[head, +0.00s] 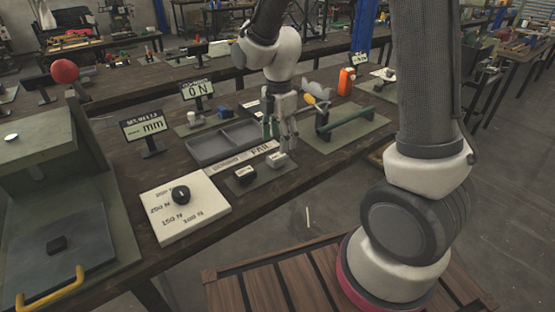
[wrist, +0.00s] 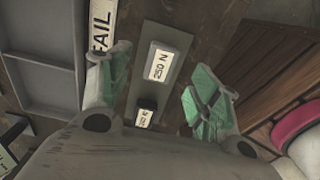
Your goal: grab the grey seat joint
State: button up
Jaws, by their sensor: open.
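I cannot surely pick out the grey seat joint. A small grey piece (head: 316,88) shows behind my gripper in the head view, near a yellow part, but its shape is unclear. My gripper (head: 280,136) points down over the bench by the FAIL strip. In the wrist view my gripper (wrist: 160,86) is open, with green finger pads well apart and nothing held between them. Below it are a block marked 250 N (wrist: 160,66) and a smaller dark block (wrist: 145,117), both on a narrow grey-green plate (wrist: 176,42).
A grey divided tray (head: 208,149) lies left of my gripper. A white board (head: 160,212) with a black knob (head: 181,194) is nearer. A press (head: 50,190) stands at the left. A green bar (head: 347,120) and an orange device (head: 346,81) lie right and behind.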

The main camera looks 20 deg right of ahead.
aim_at(278, 155)
jog(key=f, duration=0.5)
jog(key=shift+s+a+f, duration=0.1)
jog(key=shift+s+f, duration=0.1)
jog(key=shift+f, duration=0.15)
jog(key=shift+c, duration=0.3)
jog(key=c, duration=1)
